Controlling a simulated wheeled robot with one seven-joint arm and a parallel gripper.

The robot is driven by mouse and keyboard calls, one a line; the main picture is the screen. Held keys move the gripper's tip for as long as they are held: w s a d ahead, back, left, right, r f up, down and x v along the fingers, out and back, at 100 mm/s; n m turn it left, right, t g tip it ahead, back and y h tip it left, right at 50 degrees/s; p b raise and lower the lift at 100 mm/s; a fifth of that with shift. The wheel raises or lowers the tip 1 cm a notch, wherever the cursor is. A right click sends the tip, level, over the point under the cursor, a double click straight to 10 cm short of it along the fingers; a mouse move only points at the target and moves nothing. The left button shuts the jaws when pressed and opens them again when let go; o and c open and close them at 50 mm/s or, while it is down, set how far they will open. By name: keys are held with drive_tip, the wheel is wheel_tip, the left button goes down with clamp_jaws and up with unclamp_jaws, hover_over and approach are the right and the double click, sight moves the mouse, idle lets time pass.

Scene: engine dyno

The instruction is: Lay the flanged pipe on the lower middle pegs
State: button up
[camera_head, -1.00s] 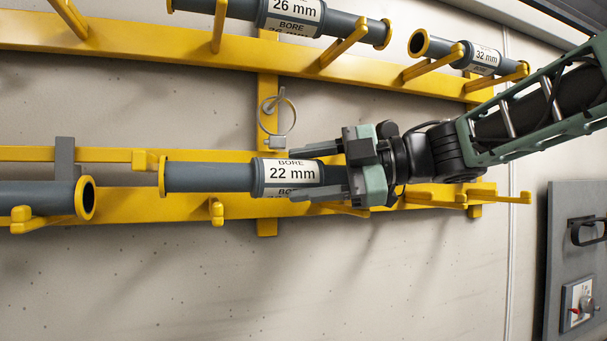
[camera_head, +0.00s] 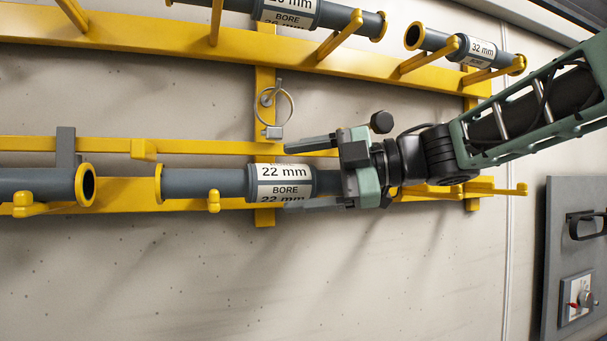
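The grey flanged pipe (camera_head: 205,182), labelled 22 mm bore, lies level along the lower yellow rail, its yellow left flange (camera_head: 159,184) showing. The tip of a lower middle peg (camera_head: 214,201) stands in front of its lower edge, and the pipe appears to rest on that peg. Its right end and any peg under it are hidden by my gripper. My gripper (camera_head: 289,177) is open around the label end. One finger is above the pipe with a visible gap; the other is along its lower edge, and I cannot tell whether it touches.
Another grey pipe (camera_head: 35,186) lies on the left, its flange a short gap from this one. The 26 mm pipe (camera_head: 345,20) and 32 mm pipe (camera_head: 430,41) lie on the upper pegs. A ring pin (camera_head: 276,108) hangs above. A grey panel (camera_head: 575,245) is at right.

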drive_tip(key=shift+w+d+f, duration=0.15)
drive_tip(key=shift+d+f, duration=0.1)
drive_tip(key=shift+d, duration=0.05)
drive_tip(key=shift+d, duration=0.3)
drive_tip(key=r+b+v, duration=0.1)
drive_tip(key=b+v, duration=0.4)
drive_tip(key=v, duration=1.1)
drive_tip(key=shift+s, duration=0.3)
drive_tip(key=shift+d, duration=0.15)
